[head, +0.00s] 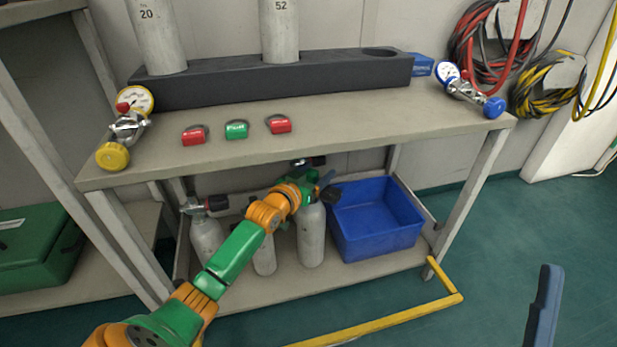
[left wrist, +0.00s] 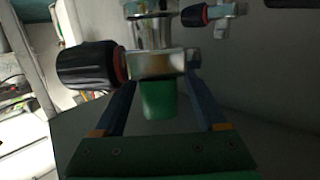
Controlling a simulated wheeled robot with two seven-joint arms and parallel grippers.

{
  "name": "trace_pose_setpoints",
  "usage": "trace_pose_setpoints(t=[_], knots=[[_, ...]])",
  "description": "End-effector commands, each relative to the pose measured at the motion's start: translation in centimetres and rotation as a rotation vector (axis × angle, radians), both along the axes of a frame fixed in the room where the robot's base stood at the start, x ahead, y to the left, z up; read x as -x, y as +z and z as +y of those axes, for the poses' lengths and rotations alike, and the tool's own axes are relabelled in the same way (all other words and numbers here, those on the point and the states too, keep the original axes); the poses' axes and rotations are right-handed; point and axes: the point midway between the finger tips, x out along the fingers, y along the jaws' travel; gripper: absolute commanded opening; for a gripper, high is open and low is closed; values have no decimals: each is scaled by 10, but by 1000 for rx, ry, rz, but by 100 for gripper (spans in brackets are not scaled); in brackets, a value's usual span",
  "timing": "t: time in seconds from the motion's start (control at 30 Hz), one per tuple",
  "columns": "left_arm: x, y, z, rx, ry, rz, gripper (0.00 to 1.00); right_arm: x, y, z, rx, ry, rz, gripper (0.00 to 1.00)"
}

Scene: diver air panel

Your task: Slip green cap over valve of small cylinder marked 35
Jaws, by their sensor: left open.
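My left gripper (head: 322,184) is under the tabletop, at the valve of the right-hand small grey cylinder (head: 312,240). The cylinder's marking cannot be read. In the left wrist view, the open fingers (left wrist: 160,84) stand on either side of a green cap (left wrist: 159,102). The cap sits against the end of the metal valve (left wrist: 155,62) that faces me, apparently over its outlet. A black handwheel (left wrist: 85,66) sticks out to the left of the valve. A dark blue finger-like part (head: 544,308), likely of my right gripper, shows at the lower right; its opening is hidden.
Other small cylinders (head: 207,238) (head: 264,257) stand on the lower shelf, beside a blue bin (head: 377,240). The table edge (head: 330,150) is close above my left arm. A yellow floor bar (head: 390,316) lies in front.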

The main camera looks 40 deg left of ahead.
Motion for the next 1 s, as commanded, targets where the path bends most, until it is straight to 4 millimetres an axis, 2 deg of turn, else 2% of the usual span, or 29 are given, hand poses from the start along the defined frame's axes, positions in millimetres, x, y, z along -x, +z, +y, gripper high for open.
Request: trace_pose_setpoints(t=[0.2,0.5,0.77,1.0], knots=[[12,4,-1,-1,0,1,74,-33,-37,1,64,-25,264,81],[29,7,-2,1,0,-1,74,-58,-105,-4,149,-58,634,81],[44,9,-3,-1,0,0,74,-55,-167,-13,219,-80,956,81],[58,10,-5,0,0,0,74,-35,-217,-23,275,-96,1229,81]])
